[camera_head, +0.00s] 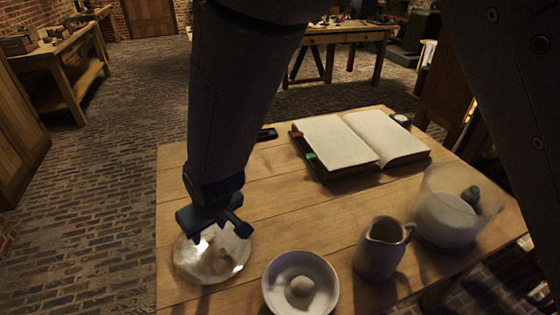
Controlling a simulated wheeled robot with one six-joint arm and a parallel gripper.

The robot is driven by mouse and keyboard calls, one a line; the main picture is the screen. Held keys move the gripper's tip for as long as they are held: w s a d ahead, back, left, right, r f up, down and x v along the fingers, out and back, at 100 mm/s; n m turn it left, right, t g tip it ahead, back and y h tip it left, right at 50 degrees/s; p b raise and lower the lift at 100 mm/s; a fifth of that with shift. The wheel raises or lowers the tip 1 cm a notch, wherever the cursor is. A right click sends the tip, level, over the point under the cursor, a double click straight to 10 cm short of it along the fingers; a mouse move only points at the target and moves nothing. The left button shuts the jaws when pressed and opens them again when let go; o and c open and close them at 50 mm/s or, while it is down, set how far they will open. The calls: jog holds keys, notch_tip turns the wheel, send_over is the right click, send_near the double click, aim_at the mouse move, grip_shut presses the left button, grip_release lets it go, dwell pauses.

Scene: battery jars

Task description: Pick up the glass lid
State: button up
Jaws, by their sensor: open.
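A round, clear glass lid (213,268) lies on the wooden table near its left front corner. It has a bright, shiny surface. My gripper (215,232) hangs over the far part of the lid with its jaws open. The gripper hides part of the lid's far edge. I cannot tell whether the fingertips touch the lid. Nothing shows between the fingers other than the lid below.
A white bowl (287,278) with a small round thing in it stands right of the lid. A jug (383,250) and a glass jar (432,207) stand farther right. An open book (340,144) lies behind. The table (172,190) is bare at far left.

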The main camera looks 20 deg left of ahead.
aim_at(208, 236)
jog(key=shift+x, duration=1.85)
jog(key=shift+d, duration=0.1)
jog(key=shift+c, duration=0.5)
grip_shut()
